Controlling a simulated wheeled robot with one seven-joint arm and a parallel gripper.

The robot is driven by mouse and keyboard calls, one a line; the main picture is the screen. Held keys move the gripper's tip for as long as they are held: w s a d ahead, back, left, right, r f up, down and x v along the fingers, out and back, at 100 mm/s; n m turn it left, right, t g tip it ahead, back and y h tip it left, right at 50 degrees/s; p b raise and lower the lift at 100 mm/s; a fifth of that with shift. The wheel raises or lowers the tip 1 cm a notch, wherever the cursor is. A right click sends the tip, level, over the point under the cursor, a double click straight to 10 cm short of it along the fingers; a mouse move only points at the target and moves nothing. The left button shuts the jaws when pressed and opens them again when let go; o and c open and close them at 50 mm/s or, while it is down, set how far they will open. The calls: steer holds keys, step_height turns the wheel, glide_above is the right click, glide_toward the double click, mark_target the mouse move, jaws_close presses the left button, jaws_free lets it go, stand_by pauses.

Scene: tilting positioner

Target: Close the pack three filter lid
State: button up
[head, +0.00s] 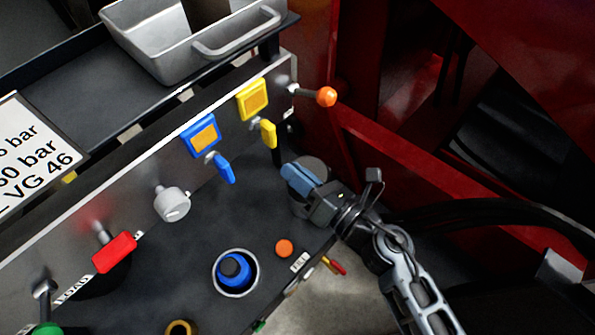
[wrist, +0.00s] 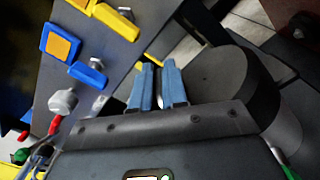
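A dark grey round lid-like disc (wrist: 232,78) with a thick rim fills the right of the wrist view, beside my fingers. In the head view a dark round part (head: 312,165) shows behind my gripper (head: 300,180), mostly covered by it. I cannot tell from these frames whether it is raised or seated. My gripper's two blue fingers (wrist: 158,85) stand close together with a narrow gap, just left of the disc. Nothing clearly shows held between them, and whether they touch the disc is unclear.
Blue (head: 224,168) and yellow (head: 268,133) levers, a grey knob (head: 172,204), a red handle (head: 114,252) and an orange ball-ended lever (head: 326,97) stick out from the panel. A blue-capped opening (head: 235,270) and an orange button (head: 284,248) sit on the dark deck. Red framework (head: 440,185) stands at right.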

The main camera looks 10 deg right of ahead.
steer(key=shift+o, duration=0.9)
steer(key=shift+f, duration=0.1)
steer(key=shift+s, duration=0.15)
steer(key=v, duration=0.7)
steer(key=shift+s+d, duration=0.2)
steer(key=shift+d, duration=0.05)
steer(key=shift+s, duration=0.1)
